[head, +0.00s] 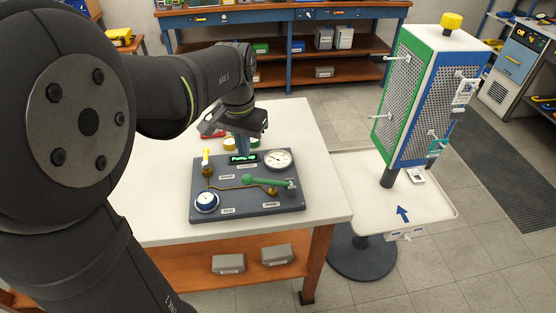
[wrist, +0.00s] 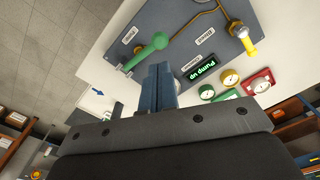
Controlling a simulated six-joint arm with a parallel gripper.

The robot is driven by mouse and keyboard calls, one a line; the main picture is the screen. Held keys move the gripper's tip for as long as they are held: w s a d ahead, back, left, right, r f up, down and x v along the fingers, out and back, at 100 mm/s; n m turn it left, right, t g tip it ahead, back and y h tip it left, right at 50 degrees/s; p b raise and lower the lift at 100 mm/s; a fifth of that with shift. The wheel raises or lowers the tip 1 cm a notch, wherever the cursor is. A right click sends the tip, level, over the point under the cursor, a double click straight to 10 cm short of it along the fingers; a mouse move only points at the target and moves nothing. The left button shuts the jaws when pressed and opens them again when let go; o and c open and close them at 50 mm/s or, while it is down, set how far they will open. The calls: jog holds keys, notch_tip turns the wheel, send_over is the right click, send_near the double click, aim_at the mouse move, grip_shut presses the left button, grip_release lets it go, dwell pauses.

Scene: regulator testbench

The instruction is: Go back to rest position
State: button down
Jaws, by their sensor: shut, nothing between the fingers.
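My gripper (head: 240,142) is above the back edge of the regulator board, near its display. In the wrist view its blue fingers (wrist: 158,88) are together with nothing between them. The grey regulator board (head: 236,205) lies on the white table. The green lever (wrist: 146,52) and the display (wrist: 199,69) also show in the wrist view. My arm hides part of the table's left side.
The white table (head: 325,190) has free room right of the board. Small red, yellow and green gauges (wrist: 230,78) lie behind it. A stand with a green and blue pegboard tower (head: 405,100) is at the right. A workbench (head: 285,14) stands at the back.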

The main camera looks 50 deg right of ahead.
aim_at(247, 175)
jog(key=shift+f, duration=3.65)
jog(key=w+a+r+n+h, duration=0.1)
jog(key=w+a+r+n, duration=0.2)
jog(key=a, duration=0.7)
jog(key=s+a+n+t, duration=0.2)
jog(key=s+a+n, duration=0.1)
jog(key=a, duration=0.8)
jog(key=s+a+f+n+t+h, duration=0.1)
jog(key=s+a+n+t, duration=0.2)
jog(key=a, duration=0.8)
jog(key=shift+s+n, duration=0.6)
jog(key=shift+s, duration=0.05)
